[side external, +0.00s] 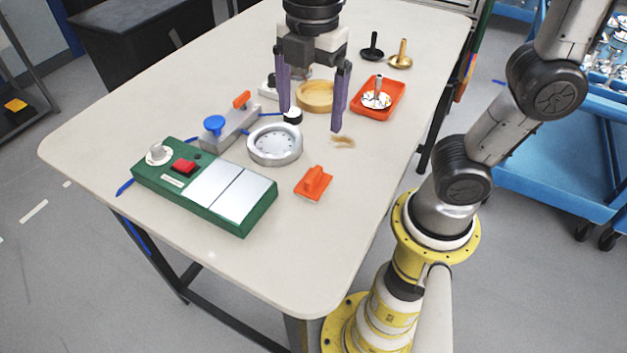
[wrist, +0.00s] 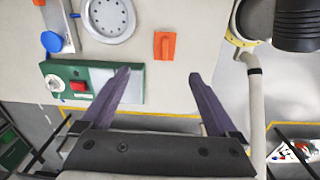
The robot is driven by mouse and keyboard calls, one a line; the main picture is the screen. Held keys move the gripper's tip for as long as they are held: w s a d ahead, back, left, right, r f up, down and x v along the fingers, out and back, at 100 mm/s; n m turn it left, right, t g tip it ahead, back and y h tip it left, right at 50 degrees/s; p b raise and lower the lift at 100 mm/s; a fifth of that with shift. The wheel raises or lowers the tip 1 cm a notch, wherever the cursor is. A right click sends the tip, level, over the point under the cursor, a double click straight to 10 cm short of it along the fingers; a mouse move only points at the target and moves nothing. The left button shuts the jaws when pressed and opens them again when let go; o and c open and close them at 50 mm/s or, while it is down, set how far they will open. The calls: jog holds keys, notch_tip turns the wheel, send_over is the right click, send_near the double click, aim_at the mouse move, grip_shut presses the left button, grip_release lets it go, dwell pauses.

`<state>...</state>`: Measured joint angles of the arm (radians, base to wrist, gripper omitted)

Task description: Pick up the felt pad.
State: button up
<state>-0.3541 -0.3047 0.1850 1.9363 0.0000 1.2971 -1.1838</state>
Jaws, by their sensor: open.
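I cannot tell for sure which thing is the felt pad. A small flat tan-brown patch (side external: 343,141) lies on the table just right of my gripper in the side view; it could be a pad or a stain. In the wrist view my gripper (wrist: 160,74) shows both purple fingers, with bare table between the tips.
Close by are the round grey housing (side external: 275,145), an orange block with a grip (side external: 314,183), a green control box (side external: 203,187), a grey bracket with a blue knob (side external: 229,128), a tan ring (side external: 315,97) and an orange tray (side external: 378,98). The near table end is clear.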

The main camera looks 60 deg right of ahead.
aim_at(310, 177)
jog(key=f, duration=0.6)
jog(key=a+f, duration=0.1)
jog(key=f, duration=0.2)
jog(key=shift+s+a+f, duration=0.1)
jog(key=shift+f, duration=0.1)
jog(key=shift+s+f, duration=0.15)
jog(key=shift+f, duration=1.15)
jog(key=shift+s+f, duration=0.1)
jog(key=shift+f, duration=1.2)
jog(key=c, duration=1.5)
jog(key=shift+o, duration=0.2)
jog(key=shift+r, duration=0.1)
